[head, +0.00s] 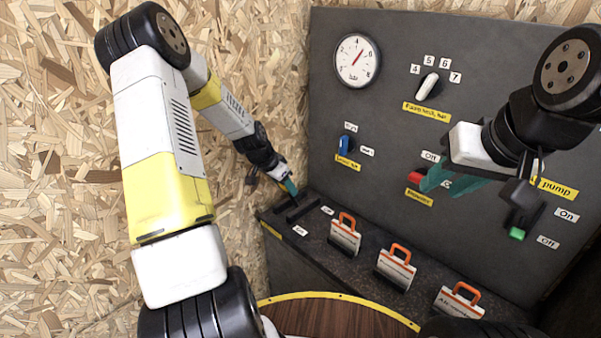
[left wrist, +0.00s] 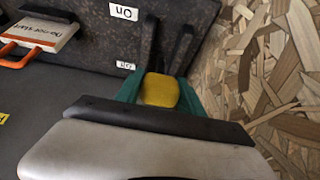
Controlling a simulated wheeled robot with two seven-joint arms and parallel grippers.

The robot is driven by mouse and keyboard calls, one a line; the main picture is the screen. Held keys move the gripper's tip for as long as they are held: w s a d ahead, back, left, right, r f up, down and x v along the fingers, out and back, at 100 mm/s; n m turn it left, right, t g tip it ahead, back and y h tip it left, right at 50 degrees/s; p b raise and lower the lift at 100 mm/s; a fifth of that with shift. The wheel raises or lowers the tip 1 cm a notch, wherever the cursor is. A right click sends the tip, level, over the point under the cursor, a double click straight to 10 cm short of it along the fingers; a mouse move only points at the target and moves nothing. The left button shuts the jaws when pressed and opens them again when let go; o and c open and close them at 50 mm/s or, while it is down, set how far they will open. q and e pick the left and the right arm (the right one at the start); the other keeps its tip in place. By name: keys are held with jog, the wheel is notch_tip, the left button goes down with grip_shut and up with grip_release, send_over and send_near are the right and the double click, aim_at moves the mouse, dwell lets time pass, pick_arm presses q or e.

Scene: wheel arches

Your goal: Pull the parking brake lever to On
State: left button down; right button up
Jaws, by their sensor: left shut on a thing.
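The parking brake lever's yellow knob (left wrist: 158,90) shows in the left wrist view between the teal fingers of my left gripper (left wrist: 160,98), which is shut on it. The knob is beside the Off label (left wrist: 126,66); the On label (left wrist: 124,12) is further along the dark bracket (left wrist: 150,42). In the head view my left gripper (head: 290,187) is at the left end of the ledge, above the dark bracket (head: 298,208), and hides the knob. My right gripper (head: 455,184) has its teal fingers apart, close to the panel by a red switch (head: 415,176).
The grey panel (head: 400,100) carries a gauge (head: 358,60), a white knob (head: 427,87), a blue switch (head: 347,144) and a green-tipped lever (head: 517,233). Several cards with orange handles (head: 396,268) stand along the ledge. A chipboard wall (head: 60,200) closes the left side.

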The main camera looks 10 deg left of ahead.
pick_arm(q)
jog(key=shift+s+a+f, duration=0.3)
jog(key=shift+s, duration=0.15)
jog(key=c, duration=0.7)
grip_release()
jog(key=shift+w, duration=0.1)
jog(key=shift+r, duration=0.2)
jog(key=v, duration=0.7)
jog(key=shift+r, duration=0.2)
